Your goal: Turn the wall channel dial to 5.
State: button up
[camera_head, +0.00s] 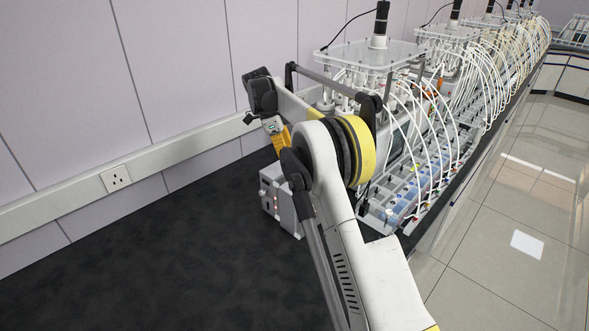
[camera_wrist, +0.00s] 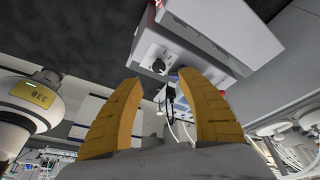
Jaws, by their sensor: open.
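In the wrist view, a small black round knob (camera_wrist: 158,66) sits on the grey face of a pale housing, just beyond my fingertips. It looks like the dial, but its markings are too small to read. My gripper (camera_wrist: 160,80) has its two yellow fingers spread on either side of the knob in the picture, with nothing between them. Whether they touch it cannot be told. In the head view, my gripper (camera_head: 281,142) is near the wall channel (camera_head: 185,148), above the grey box. The dial cannot be made out there, and my arm hides part of that area.
Reactors with clear lids (camera_head: 370,55) and many white tubes (camera_head: 440,110) line the right. A wall socket (camera_head: 116,178) is at left. The bench's left part is clear.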

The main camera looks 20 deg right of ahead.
jog(key=s+d+r+n+t+y, duration=0.2)
jog(key=s+n+t, duration=0.4)
jog(key=n, duration=1.4)
jog(key=shift+n+t, duration=0.3)
jog(key=b+x, duration=0.1)
jog(key=x, duration=0.4)
jog(key=b+x, duration=0.1)
jog(key=x, duration=0.4)
jog(key=shift+a+f, duration=0.15)
jog(key=shift+a, duration=0.05)
grip_shut()
